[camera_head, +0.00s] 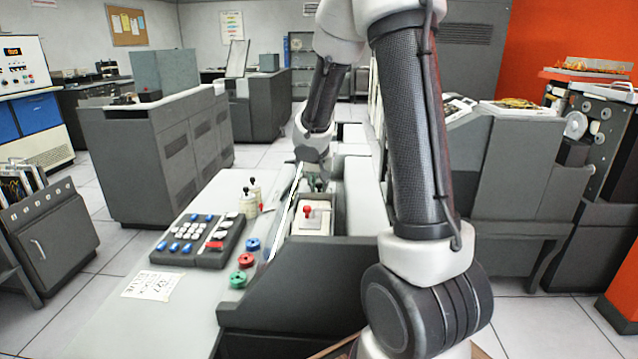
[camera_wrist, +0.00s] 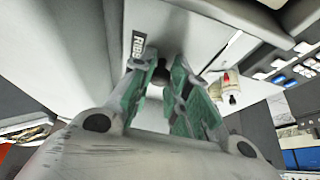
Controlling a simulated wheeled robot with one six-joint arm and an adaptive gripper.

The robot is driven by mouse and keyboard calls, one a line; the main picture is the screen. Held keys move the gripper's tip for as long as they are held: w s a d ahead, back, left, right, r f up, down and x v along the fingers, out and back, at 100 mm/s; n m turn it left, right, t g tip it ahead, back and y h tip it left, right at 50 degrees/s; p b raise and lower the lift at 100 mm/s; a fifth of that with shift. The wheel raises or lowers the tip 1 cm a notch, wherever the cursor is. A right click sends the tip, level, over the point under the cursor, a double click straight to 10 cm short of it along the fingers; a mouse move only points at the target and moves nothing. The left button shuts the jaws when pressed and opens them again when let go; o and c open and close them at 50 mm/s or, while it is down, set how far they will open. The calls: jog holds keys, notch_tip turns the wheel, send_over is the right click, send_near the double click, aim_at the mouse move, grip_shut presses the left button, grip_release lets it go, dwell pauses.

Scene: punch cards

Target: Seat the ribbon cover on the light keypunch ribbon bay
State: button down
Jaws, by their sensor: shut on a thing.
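My gripper (camera_wrist: 166,72) is shut on a small dark knob between its green pads. The knob stands on a light grey panel with a dark label starting "RIBB" (camera_wrist: 138,44), which looks like the ribbon cover (camera_wrist: 190,35). In the head view my gripper (camera_head: 316,184) is small and partly hidden at the keypunch (camera_head: 212,225). A thin, slanted pale strip (camera_head: 284,222) beside it may be the cover seen nearly edge-on. Right of the strip is a recess with a pale block and red knob (camera_head: 310,211). I cannot tell whether the cover touches the bay.
A button keypad (camera_head: 200,240), green, red and blue knobs (camera_head: 245,260) and two small levers (camera_head: 249,200) stand left of the recess. A paper note (camera_head: 153,285) lies on the keypunch top. Dark grey walls border the recess. My arm hides part of the right side.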

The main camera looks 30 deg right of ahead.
aim_at(319, 185)
jog(key=c, duration=1.3)
grip_release()
jog(key=shift+o, duration=0.2)
jog(key=o, duration=0.4)
jog(key=shift+r, duration=4.5)
